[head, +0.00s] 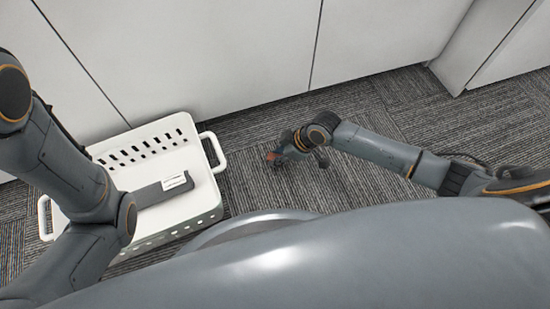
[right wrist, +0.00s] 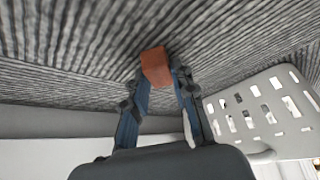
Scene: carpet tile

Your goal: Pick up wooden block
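The wooden block (right wrist: 155,66) is a small orange-red block, between the fingertips of my right gripper (right wrist: 159,76) in the right wrist view. Both fingers look to touch its sides, so the gripper appears shut on it. In the head view my right gripper (head: 285,153) is low over the carpet, right of the white basket, with the block (head: 271,157) a small reddish patch at its tip. I cannot tell whether the block touches the carpet. My left arm comes in at the left; its gripper does not show clearly.
A white perforated basket (head: 211,196) with raised handles stands at the left, and also shows in the right wrist view (right wrist: 240,126). A grey piece with a white label shows over it. White cabinet fronts (head: 200,60) line the back. Carpet (head: 400,115) around the right gripper is clear.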

